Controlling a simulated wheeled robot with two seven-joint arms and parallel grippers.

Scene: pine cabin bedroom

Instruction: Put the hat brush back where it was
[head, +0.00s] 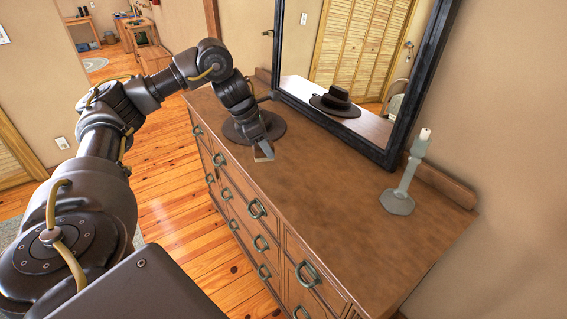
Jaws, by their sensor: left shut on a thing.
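My left gripper (262,143) reaches down over the far part of the dresser top and is shut on the hat brush (264,154). Only a small pale brown bit of the brush shows below the fingers. I cannot tell whether it touches the dresser top. A dark brown hat (279,125) lies just behind the gripper, largely hidden by my left wrist, with part of its brim showing. My right gripper is not in view.
The wooden dresser (330,195) has several drawers with ring pulls. A black-framed mirror (420,90) stands at its back and reflects the hat. A grey-green candlestick (399,195) stands to the right. The middle of the dresser top is clear.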

